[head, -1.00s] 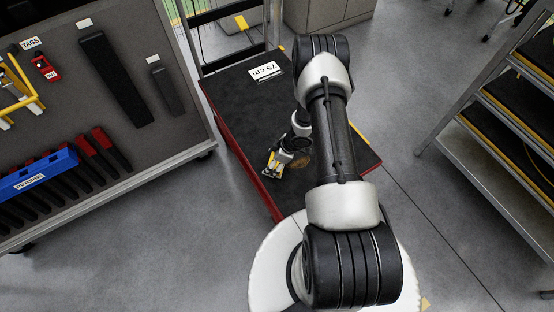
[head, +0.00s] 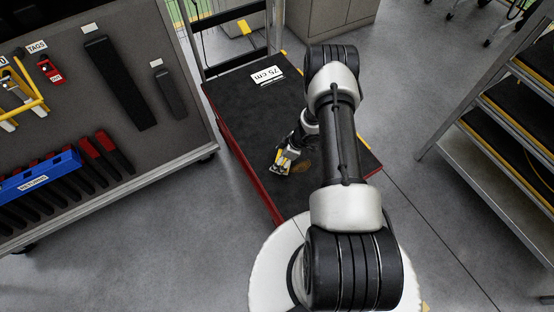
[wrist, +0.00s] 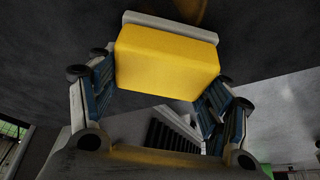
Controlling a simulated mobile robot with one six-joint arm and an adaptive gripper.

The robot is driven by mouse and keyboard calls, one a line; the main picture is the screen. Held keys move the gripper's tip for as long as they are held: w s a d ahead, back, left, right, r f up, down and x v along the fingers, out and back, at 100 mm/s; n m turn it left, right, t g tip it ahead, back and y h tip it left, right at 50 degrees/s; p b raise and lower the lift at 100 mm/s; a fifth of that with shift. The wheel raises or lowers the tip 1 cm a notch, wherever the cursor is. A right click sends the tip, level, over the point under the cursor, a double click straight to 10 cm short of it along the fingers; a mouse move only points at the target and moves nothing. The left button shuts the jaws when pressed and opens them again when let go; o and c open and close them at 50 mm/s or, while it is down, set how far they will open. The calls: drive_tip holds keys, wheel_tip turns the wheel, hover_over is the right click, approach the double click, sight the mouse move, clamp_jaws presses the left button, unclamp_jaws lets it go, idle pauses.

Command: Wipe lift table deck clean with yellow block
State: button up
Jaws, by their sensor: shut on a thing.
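The lift table deck (head: 250,108) is a dark, flat surface with a red edge, in the middle of the head view. My gripper (head: 280,164) is low over its near half. In the wrist view my gripper (wrist: 160,88) is shut on the yellow block (wrist: 168,62), which sits between the two fingers with a pale strip along its far edge. A brown stain (head: 303,167) lies on the deck just right of my gripper, partly hidden by my arm. A brownish patch (wrist: 190,10) shows beyond the block in the wrist view. I cannot tell whether the block touches the deck.
A white "75 cm" label (head: 267,75) lies on the far part of the deck. A shelf rack (head: 500,120) stands at right. Clear floor lies between the table and the rack.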

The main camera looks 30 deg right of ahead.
sight(303, 152)
drive_tip(key=shift+d+f, duration=0.15)
drive_tip(key=shift+d, duration=1.5)
drive_tip(key=shift+w+d+b, duration=0.15)
drive_tip(key=shift+d+b, duration=0.55)
drive_tip(key=shift+d, duration=1.35)
drive_tip(key=shift+d+b, duration=0.6)
drive_tip(key=shift+d, duration=1.15)
wheel_tip(303, 152, up, 6)
drive_tip(key=p, duration=0.4)
drive_tip(key=shift+r+p, duration=1.45)
drive_tip(key=shift+r, duration=0.05)
